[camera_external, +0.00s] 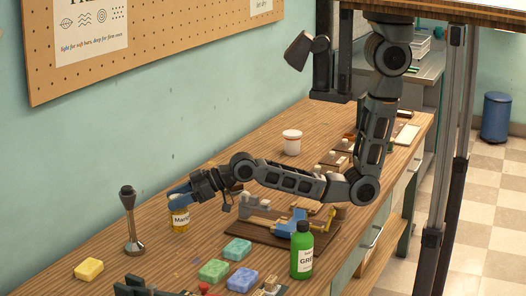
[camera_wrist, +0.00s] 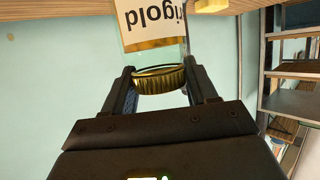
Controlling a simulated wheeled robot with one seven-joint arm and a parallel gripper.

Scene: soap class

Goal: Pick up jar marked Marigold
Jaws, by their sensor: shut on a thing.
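The Marigold jar (camera_external: 180,222) has a yellow-orange body and a white label with part of its name showing. It is at the left of the workbench in the external view. In the wrist view the jar (camera_wrist: 150,22) appears upside down, with "rigold" readable and its gold lid (camera_wrist: 160,80) between the fingers. My gripper (camera_external: 178,192) is shut on the jar at its lid, and it also shows in the wrist view (camera_wrist: 158,84). I cannot tell whether the jar's base touches the bench.
Soap bars in yellow (camera_external: 89,269), green (camera_external: 214,271) and blue (camera_external: 242,279) lie in front. A green bottle (camera_external: 302,250) and a wooden board (camera_external: 270,236) are to the right. A white jar (camera_external: 292,142) stands farther back.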

